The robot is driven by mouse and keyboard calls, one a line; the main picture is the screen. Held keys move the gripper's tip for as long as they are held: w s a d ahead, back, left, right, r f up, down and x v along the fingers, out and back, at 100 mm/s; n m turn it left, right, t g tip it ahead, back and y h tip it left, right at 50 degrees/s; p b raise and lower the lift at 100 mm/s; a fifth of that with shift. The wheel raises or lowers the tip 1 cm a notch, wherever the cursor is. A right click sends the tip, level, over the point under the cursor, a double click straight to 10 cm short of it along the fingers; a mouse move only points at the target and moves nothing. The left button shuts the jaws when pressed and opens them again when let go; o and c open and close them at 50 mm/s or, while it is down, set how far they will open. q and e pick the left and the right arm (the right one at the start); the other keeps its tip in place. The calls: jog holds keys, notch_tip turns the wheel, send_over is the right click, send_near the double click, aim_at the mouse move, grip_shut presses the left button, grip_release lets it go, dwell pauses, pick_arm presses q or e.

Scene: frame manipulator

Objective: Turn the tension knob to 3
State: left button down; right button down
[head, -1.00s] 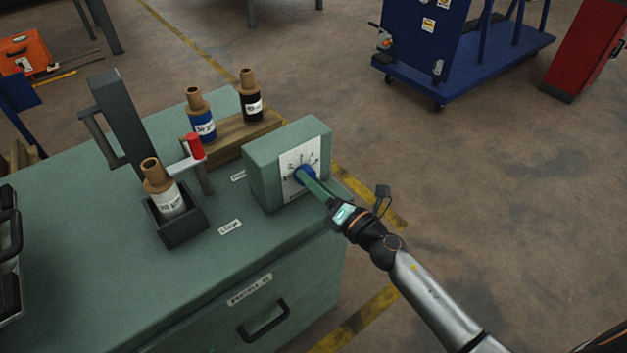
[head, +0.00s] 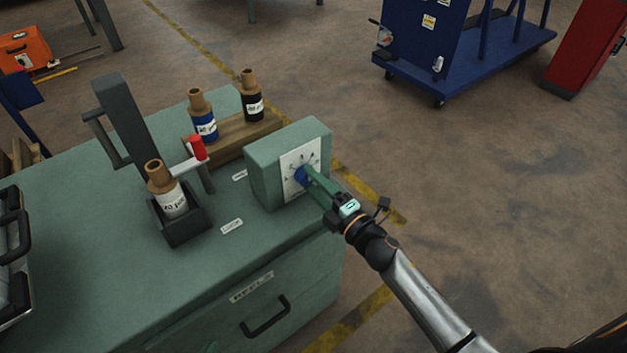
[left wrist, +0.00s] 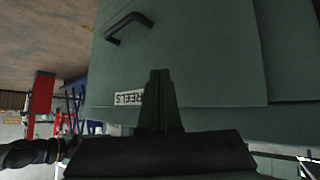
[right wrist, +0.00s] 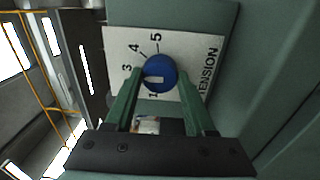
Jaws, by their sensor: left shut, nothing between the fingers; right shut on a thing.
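The blue tension knob (head: 300,176) sits on a white dial plate (head: 312,157) on the side of a green box (head: 263,172). In the right wrist view the knob (right wrist: 162,68) has a white mark toward its lower left, between 1 and 3; a finger covers part of the dial there. The 3 (right wrist: 127,68), 4 and 5 are readable. My right gripper (head: 309,180) is shut on the knob, one finger on each side. My left gripper (left wrist: 160,78) is shut and empty, before the reels drawer; it is out of the head view.
The green bench (head: 80,260) carries a reel in a dark holder (head: 180,228), a red-handled crank (head: 198,148) and a wooden rack (head: 232,140) with two reels. A drawer handle (head: 266,318) projects in front.

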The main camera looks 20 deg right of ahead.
dwell(0.5)
jog(key=shift+c, duration=1.2)
grip_release()
jog(key=v, duration=1.2)
jog(key=shift+s+f, duration=0.15)
jog(key=shift+s, duration=0.1)
jog(key=shift+d, duration=0.1)
